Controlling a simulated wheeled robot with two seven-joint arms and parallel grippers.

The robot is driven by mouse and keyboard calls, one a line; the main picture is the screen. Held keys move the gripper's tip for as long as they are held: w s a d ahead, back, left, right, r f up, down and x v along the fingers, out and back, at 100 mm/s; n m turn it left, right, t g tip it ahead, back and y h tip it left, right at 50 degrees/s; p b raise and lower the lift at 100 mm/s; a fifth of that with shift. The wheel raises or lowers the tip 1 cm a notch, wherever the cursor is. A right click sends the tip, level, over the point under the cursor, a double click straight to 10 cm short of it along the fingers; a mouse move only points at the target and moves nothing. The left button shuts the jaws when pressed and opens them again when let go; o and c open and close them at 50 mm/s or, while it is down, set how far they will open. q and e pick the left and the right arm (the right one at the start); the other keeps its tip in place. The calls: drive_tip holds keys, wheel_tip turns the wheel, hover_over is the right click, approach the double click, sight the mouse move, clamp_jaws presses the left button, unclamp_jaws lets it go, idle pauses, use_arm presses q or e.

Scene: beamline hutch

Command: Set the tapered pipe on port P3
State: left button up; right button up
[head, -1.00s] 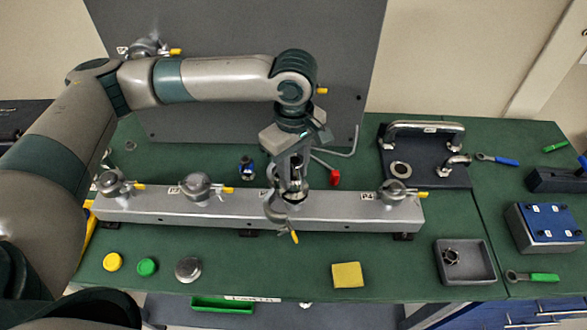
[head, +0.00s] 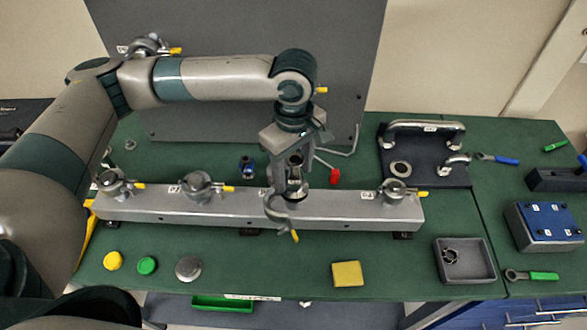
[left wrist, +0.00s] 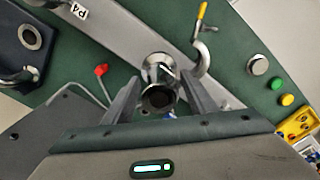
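The tapered pipe (left wrist: 158,98) stands at the third port of the long grey manifold (head: 340,208), its dark open end facing the left wrist camera. In the head view it is mostly hidden by my left gripper (head: 290,188). The gripper's fingers (left wrist: 161,80) are on both sides of the pipe, with gaps showing beside its upper end, so it looks open. The pipe's lower flange (left wrist: 158,66) is at the port; exact seating is hard to see. An open clamp (head: 277,208) with a yellow handle hangs at this port's front. My right gripper is out of view.
The other ports, including P4 (head: 395,190), carry clamped covers. A yellow sponge (head: 347,274), coloured caps (head: 147,266) and a metal cap (head: 188,269) lie in front. A grey tray (head: 466,262) is at right. A red-tipped hex key (head: 335,176) lies behind the manifold.

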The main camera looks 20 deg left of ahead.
use_arm(q)
drive_tip(key=shift+r, duration=0.15)
drive_tip(key=shift+r, duration=0.6)
wheel_tip(320, 180, up, 16)
drive_tip(key=b, duration=0.4)
